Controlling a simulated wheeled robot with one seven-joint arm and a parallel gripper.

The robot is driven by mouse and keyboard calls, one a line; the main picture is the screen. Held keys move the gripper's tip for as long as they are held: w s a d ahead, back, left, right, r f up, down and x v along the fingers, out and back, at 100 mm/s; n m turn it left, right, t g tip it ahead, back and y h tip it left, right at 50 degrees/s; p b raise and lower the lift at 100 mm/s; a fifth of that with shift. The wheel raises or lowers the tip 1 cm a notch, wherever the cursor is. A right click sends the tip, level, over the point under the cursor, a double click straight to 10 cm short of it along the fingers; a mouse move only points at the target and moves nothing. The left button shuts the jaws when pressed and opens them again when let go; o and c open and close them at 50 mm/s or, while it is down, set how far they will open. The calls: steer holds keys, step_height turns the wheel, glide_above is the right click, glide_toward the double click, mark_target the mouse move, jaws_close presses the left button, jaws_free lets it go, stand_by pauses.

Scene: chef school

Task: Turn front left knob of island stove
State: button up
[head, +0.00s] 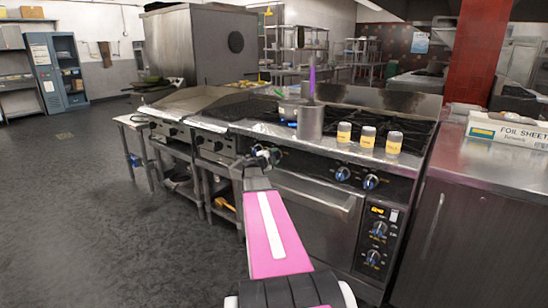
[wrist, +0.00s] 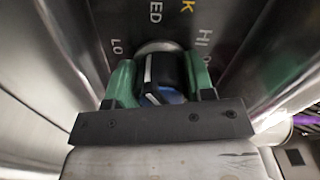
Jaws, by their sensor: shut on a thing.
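The island stove (head: 320,195) stands ahead in the head view, with a steel front and black burner grates on top. My gripper (head: 265,157) is at the left part of its front control panel. In the wrist view my gripper (wrist: 162,88) has its two green fingers on either side of a dark knob (wrist: 168,72) with a blue part and a light pointer line, shut on it. The panel around the knob shows the letters LO, ED and HI. In the head view my arm and gripper hide this knob. Two other blue knobs (head: 343,174) show farther right on the panel.
A steel pot (head: 310,122) and three yellow-labelled jars (head: 367,137) stand along the stove's front ledge. An oven handle (head: 305,196) juts out below the panel. A steel counter (head: 490,190) with a foil box stands right. The floor at left is clear.

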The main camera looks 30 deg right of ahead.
steer(key=n, duration=0.4)
steer(key=shift+f+n, duration=0.15)
steer(key=shift+n, duration=0.15)
steer(key=shift+s+n, duration=0.1)
steer(key=shift+n, duration=1.7)
steer(key=o, duration=0.9)
steer(key=v, duration=1)
steer(key=shift+s+a+f, duration=0.1)
steer(key=shift+s+a, duration=0.05)
steer(key=shift+a, duration=0.2)
